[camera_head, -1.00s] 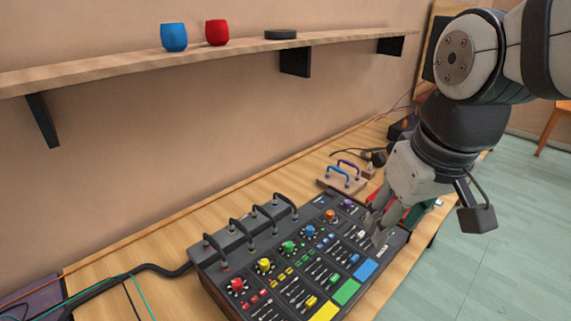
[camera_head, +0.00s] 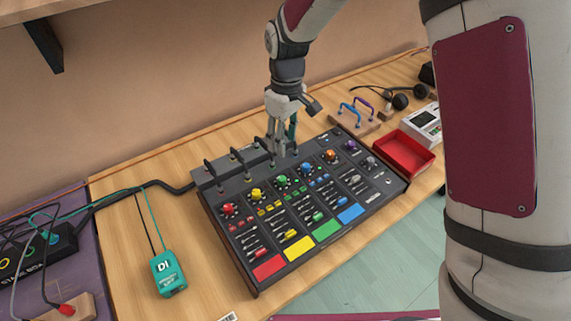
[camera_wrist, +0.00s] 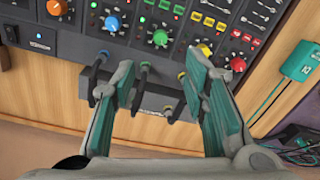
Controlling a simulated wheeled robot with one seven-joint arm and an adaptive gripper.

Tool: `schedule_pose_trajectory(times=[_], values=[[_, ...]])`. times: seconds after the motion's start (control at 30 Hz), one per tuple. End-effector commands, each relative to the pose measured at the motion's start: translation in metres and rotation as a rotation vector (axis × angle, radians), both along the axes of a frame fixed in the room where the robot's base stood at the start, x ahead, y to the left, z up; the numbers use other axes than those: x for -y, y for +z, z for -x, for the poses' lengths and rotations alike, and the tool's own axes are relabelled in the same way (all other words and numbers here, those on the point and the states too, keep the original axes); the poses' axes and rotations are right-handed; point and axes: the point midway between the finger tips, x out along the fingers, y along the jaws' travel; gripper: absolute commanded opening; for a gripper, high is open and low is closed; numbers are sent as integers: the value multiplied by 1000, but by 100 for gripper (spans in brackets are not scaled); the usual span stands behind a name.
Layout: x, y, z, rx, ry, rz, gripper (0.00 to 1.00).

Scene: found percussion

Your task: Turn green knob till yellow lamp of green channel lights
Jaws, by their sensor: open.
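The mixer (camera_head: 262,233) lies on the table with a row of coloured knobs. Its green knob (camera_head: 282,181) is in the middle of the row, between yellow and blue knobs; it also shows in the wrist view (camera_wrist: 160,38). My gripper (camera_head: 284,152) is open and empty above the mixer's back edge, just behind the green knob. In the wrist view my fingers (camera_wrist: 160,63) stand apart, with the green knob ahead between their tips and not touched. I cannot make out a lit yellow lamp on the green channel.
Black looped handles (camera_head: 237,156) rise along the mixer's back strip, close under my fingers. The yellow knob (camera_head: 256,195) and blue knob (camera_head: 307,168) flank the green one. A red tray (camera_head: 404,153) is at right, a teal DI box (camera_head: 168,273) at left.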

Motion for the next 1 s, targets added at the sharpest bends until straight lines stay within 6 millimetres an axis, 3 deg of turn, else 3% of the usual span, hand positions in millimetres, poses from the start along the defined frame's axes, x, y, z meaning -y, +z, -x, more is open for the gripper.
schedule_pose_trajectory(times=[0.27,0.7,1.0], values=[[-3,-27,2,-7,8,1,41],[-4,-110,5,-6,6,1,41],[-6,-138,4,-3,6,0,41]])
